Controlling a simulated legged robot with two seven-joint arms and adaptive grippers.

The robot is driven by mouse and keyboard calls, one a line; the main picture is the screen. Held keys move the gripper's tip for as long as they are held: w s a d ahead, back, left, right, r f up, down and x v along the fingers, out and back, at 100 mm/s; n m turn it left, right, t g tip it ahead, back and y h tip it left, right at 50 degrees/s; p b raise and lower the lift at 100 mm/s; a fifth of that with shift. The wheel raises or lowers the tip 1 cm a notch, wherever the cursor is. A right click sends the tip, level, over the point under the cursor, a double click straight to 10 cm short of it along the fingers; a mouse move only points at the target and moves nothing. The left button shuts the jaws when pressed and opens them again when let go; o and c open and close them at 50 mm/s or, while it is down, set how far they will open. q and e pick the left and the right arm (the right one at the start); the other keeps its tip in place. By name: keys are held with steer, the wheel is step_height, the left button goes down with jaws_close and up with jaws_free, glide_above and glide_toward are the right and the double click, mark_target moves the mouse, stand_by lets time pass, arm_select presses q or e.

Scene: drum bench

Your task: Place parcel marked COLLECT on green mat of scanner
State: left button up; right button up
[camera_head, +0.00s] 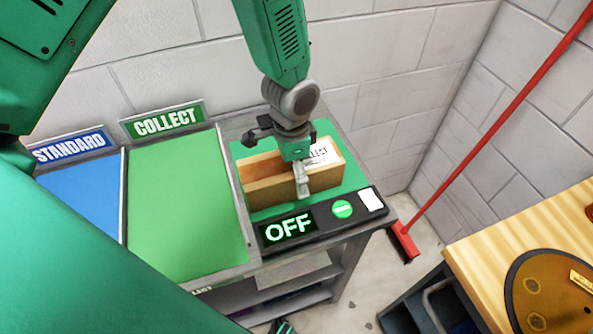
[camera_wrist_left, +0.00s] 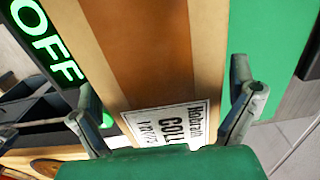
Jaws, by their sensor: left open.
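A brown cardboard parcel (camera_head: 268,192) lies on the green mat (camera_head: 354,178) of the scanner. The scanner's front display (camera_head: 289,228) reads OFF. A white label (camera_head: 321,154) is on the parcel's top; in the left wrist view the label (camera_wrist_left: 168,126) shows the letters COLL, partly cut off. My left gripper (camera_head: 299,176) is over the parcel, pointing down. In the left wrist view its fingers stand apart on either side of the parcel (camera_wrist_left: 150,50), open. In the head view one finger shows at the parcel's front; the far one is mostly hidden.
Left of the scanner are a green area with a COLLECT sign (camera_head: 163,121) and a blue area with a STANDARD sign (camera_head: 70,147); both look empty. A red broom (camera_head: 404,243) leans at the right. A wooden bench (camera_head: 505,240) is at the lower right. A block wall stands behind.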

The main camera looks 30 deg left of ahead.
arm_select(q)
step_height(320, 180, up, 11)
steer(key=shift+d+f+b, duration=0.1)
steer(key=shift+f+b, duration=0.1)
steer(key=shift+b, duration=0.2)
steer(key=shift+d+r, duration=0.15)
steer(key=shift+r, duration=0.15)
steer(key=shift+a+f, duration=0.15)
steer(key=shift+a, duration=0.45)
